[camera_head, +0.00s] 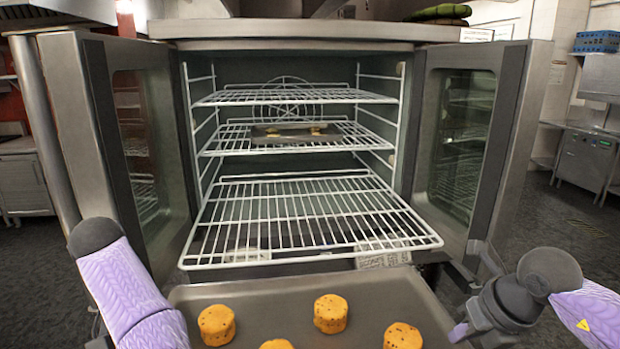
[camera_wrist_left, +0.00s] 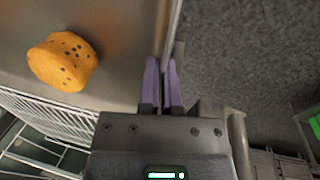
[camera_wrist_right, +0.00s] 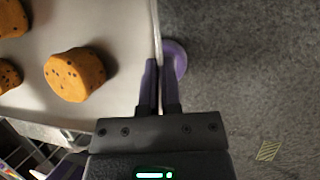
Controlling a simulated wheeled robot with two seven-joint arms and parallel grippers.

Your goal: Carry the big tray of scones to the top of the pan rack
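The big tray (camera_head: 268,306) is a wide grey metal pan with several orange-brown scones (camera_head: 331,313) on it, at the bottom of the head view, just in front of the oven. Its near part is cut off. In the left wrist view, my left gripper (camera_wrist_left: 162,66) is closed on one side rim of the tray; a scone (camera_wrist_left: 63,62) stands nearby. In the right wrist view, my right gripper (camera_wrist_right: 160,68) is closed on the opposite rim, beside a scone (camera_wrist_right: 75,74). In the head view the left fingertips are hidden. I cannot pick out a pan rack.
An oven stands ahead, its left door (camera_head: 140,150) and right door (camera_head: 468,140) wide open. Its lowest wire shelf (camera_head: 300,215) sticks out, empty, toward the tray. A small pan (camera_head: 297,139) sits on the middle shelf. Open floor (camera_head: 575,235) shows at the right.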

